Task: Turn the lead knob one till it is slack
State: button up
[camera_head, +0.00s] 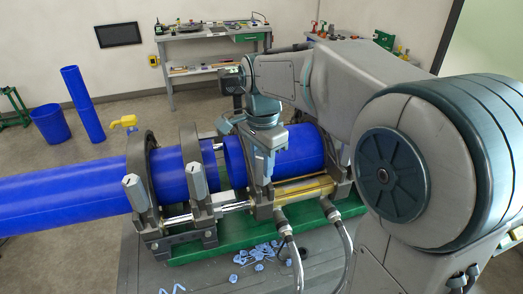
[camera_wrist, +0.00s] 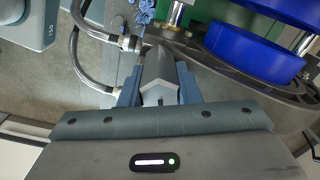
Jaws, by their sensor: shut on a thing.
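A grey, faceted clamp knob, which I take to be lead knob one (camera_wrist: 157,68), sits between the two blue-grey fingers of my gripper (camera_wrist: 158,88) in the wrist view. The fingers are shut on its sides. In the head view my gripper (camera_head: 266,158) points down at the clamp in front of the right blue pipe (camera_head: 300,150), and mostly hides the knob. Two similar grey knobs stand on the left clamps, one at the far left (camera_head: 136,192) and one beside it (camera_head: 202,180). The knob's tightness cannot be told.
The long left blue pipe (camera_head: 70,196) lies in the left clamps. Hoses (camera_head: 291,245) curve up to the cart's front. Blue shavings (camera_head: 262,253) lie on the grey surface below. A workbench (camera_head: 210,48) stands at the back, and a blue bin (camera_head: 51,123) at the left.

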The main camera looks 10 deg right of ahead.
jog(key=shift+n, duration=0.9)
jog(key=shift+n+p, duration=0.3)
jog(key=shift+n, duration=1.2)
jog(key=shift+n, duration=1.5)
jog(key=n+p, duration=0.1)
jog(key=n, duration=0.1)
jog(key=shift+n, duration=0.3)
